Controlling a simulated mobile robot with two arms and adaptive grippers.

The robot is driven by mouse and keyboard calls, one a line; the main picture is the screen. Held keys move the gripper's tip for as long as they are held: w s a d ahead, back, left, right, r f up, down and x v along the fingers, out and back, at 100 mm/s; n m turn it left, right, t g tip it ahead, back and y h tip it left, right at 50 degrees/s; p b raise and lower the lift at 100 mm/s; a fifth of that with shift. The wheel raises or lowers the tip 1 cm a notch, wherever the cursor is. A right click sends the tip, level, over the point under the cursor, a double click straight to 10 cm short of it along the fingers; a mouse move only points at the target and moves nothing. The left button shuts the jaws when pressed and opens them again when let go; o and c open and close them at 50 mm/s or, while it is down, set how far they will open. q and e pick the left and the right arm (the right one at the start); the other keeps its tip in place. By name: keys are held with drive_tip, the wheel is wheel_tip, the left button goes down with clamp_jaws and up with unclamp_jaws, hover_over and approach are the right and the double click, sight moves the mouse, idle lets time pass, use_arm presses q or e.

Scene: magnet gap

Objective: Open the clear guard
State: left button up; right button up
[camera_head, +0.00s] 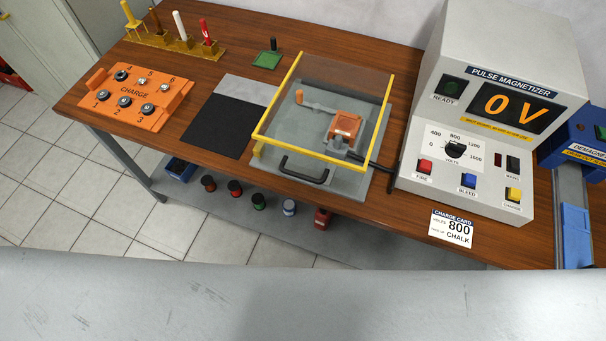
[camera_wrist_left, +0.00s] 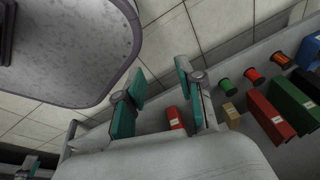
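The clear guard (camera_head: 322,87) is a see-through cover with a yellow frame, standing over a grey fixture base (camera_head: 264,160) on the wooden bench. It looks closed, covering an orange block (camera_head: 346,124) and a metal clamp. A black bar handle (camera_head: 305,175) is at the fixture's front edge. My left gripper (camera_wrist_left: 160,75) shows only in the left wrist view, where its teal-padded fingers are spread apart with nothing held between them. That view shows floor tiles and a shelf, not the guard. My right gripper is in neither view.
A pulse magnetizer (camera_head: 488,115) reading 0 V stands right of the fixture, with a black cable between them. A black and grey mat (camera_head: 220,125) and an orange charge tray (camera_head: 125,97) lie to the left. Spools and boxes sit on the lower shelf (camera_head: 225,221).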

use_arm(q)
drive_tip(key=w+d+r+m+t+b, duration=0.25)
drive_tip(key=w+d+r+m, duration=0.25)
drive_tip(key=w, duration=0.3)
drive_tip(key=m+t+h+b, duration=0.4)
drive_tip(key=m+t+b, duration=0.1)
drive_tip(key=m+t, duration=0.45)
approach(300, 175)
drive_tip(key=shift+m, duration=0.45)
drive_tip(key=x, duration=1)
drive_tip(key=shift+f, duration=0.35)
clamp_jaws()
